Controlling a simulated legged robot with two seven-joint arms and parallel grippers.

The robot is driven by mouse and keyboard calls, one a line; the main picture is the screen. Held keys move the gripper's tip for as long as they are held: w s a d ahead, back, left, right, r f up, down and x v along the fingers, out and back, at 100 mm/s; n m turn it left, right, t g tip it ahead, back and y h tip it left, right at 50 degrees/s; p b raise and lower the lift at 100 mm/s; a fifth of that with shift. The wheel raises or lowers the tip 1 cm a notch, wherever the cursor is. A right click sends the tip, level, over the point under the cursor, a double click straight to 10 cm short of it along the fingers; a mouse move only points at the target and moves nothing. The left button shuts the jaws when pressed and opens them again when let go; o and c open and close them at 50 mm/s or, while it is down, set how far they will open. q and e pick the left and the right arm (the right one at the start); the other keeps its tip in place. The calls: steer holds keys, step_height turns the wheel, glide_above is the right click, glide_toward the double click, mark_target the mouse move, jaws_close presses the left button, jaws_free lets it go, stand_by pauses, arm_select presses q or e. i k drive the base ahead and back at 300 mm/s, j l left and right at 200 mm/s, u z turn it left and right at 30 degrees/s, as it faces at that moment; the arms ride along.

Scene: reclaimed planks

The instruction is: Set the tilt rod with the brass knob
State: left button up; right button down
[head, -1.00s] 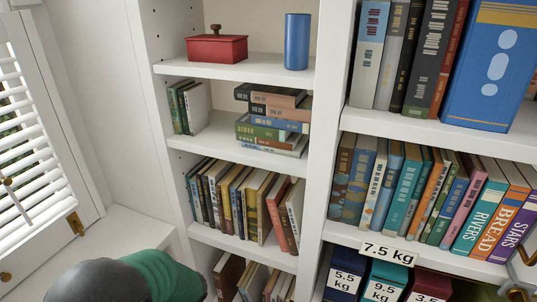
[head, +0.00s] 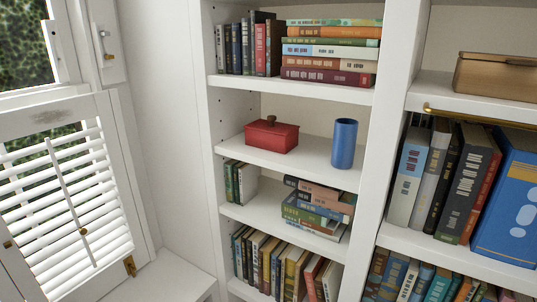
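The white tilt rod (head: 65,186) runs down the front of the louvred shutter panel at the left of the head view. It leans slightly, with its upper end to the left. Neither of my grippers shows in this view.
The shutter's frame has a brass hinge (head: 130,266) at its lower right. A white sill or bench top (head: 172,276) lies below. Bookshelves fill the right side, with a red box (head: 271,138), a blue cylinder (head: 344,144) and a wooden box (head: 497,77).

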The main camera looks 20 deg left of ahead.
mark_target(82, 232)
steer(key=u, duration=0.4)
steer(key=l+u, duration=0.1)
steer(key=u, duration=0.3)
steer(key=i+l+u, duration=0.1)
steer(key=u, duration=0.7)
steer(key=l+u, duration=0.1)
steer(key=u, duration=0.35)
